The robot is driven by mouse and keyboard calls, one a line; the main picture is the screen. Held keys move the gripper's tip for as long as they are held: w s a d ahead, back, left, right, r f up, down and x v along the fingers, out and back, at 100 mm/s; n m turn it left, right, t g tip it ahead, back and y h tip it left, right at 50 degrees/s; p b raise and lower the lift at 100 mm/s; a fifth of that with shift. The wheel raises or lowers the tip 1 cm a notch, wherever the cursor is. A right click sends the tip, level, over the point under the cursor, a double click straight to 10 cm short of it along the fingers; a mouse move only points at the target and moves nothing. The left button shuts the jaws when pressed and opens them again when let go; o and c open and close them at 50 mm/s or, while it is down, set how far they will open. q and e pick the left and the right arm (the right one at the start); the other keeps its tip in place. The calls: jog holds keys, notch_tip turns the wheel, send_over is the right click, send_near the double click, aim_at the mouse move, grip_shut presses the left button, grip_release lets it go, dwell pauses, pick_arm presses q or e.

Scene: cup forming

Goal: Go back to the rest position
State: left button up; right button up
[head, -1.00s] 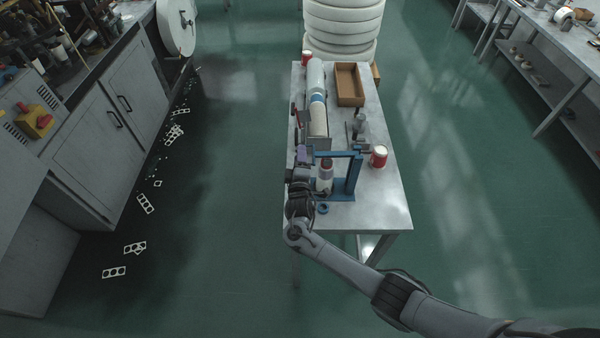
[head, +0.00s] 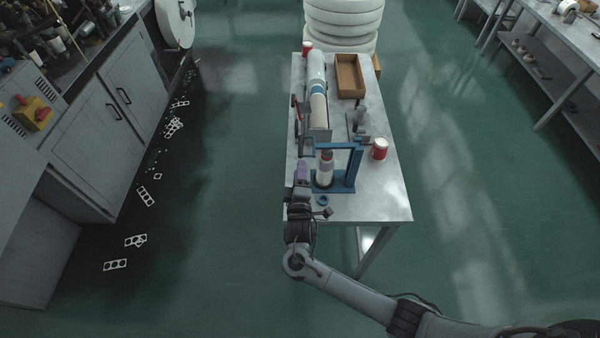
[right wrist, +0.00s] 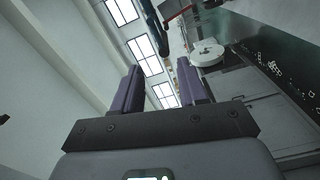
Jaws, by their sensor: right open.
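My right gripper (head: 302,172) is over the front left edge of the metal table (head: 385,205), left of a blue frame (head: 352,168) that has a bottle (head: 325,168) in it. In the right wrist view its two purple fingers (right wrist: 158,90) stand apart with nothing between them. That view looks up towards ceiling windows and sideways at the grey cabinet. My left gripper is not in view.
A red and white can (head: 379,149) stands right of the blue frame. A brown tray (head: 350,77) and a long roll (head: 318,100) lie farther back. A grey cabinet (head: 95,150) stands at left, with green floor between.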

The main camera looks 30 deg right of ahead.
jog(key=s+f+m+g+y+p, duration=0.15)
jog(key=s+f, duration=0.25)
jog(key=s, duration=0.5)
jog(key=s+f+n+g+y+p, duration=0.1)
jog(key=s+f+g+y+p, duration=0.25)
jog(key=s, duration=0.55)
jog(key=s+a+r+m+g+y, duration=0.2)
jog(key=s+r+m+g, duration=0.1)
jog(key=s+r, duration=0.2)
jog(key=s+a+r+m+g+y+p, duration=0.1)
jog(key=s+a+r+m+g+y, duration=0.1)
jog(key=s+r, duration=0.4)
jog(key=s+a+m+g, duration=0.1)
jog(key=s+m, duration=0.1)
jog(key=s, duration=0.1)
jog(key=shift+s+g+y, duration=0.3)
jog(key=shift+y, duration=0.1)
jog(key=shift+a, duration=0.15)
